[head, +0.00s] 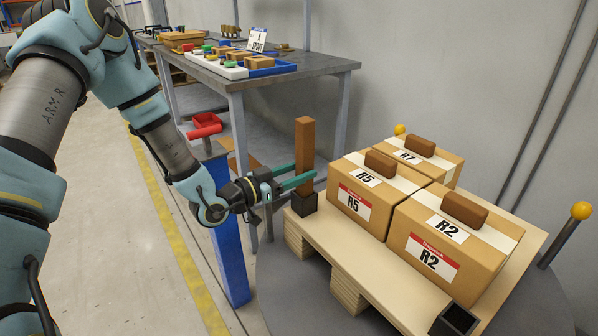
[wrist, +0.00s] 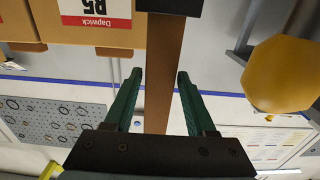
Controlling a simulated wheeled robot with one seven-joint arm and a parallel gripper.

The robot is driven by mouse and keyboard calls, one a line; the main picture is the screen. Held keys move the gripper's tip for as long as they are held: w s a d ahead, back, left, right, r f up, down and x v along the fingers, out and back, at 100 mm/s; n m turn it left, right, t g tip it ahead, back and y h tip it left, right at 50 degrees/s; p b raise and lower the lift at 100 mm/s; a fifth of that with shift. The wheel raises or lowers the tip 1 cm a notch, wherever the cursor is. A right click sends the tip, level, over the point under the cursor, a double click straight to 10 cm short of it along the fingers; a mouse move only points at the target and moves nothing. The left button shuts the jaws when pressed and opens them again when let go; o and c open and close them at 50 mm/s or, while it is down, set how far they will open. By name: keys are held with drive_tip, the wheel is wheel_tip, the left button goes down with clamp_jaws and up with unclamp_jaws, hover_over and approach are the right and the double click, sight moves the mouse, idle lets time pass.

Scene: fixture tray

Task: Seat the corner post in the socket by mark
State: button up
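The corner post (head: 304,150) is a long brown bar standing upright in a dark square socket (head: 303,206) at the left corner of the pallet. In the wrist view the post (wrist: 163,75) runs down the middle, and the dark socket (wrist: 172,6) shows at the top edge. My gripper (head: 303,174) is at the post's lower half, just above the socket. Its green fingers (wrist: 160,76) are spread, one on each side of the post, with a visible gap at the left finger. How deep the post sits in the socket is hidden.
The wooden pallet (head: 352,268) bears cartons R5 (head: 352,203), R2 (head: 425,258) and R7 (head: 452,170), each with a brown block on top. Another dark socket (head: 455,320) is at the near corner. A yellow-tipped post (head: 580,211) stands right. A blue pillar (head: 229,240) stands close below my arm.

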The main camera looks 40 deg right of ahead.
drive_tip(key=shift+o, duration=1.4)
drive_tip(key=a+b, duration=0.1)
drive_tip(key=a, duration=0.9)
drive_tip(key=shift+w+a, duration=0.3)
drive_tip(key=shift+a, duration=0.1)
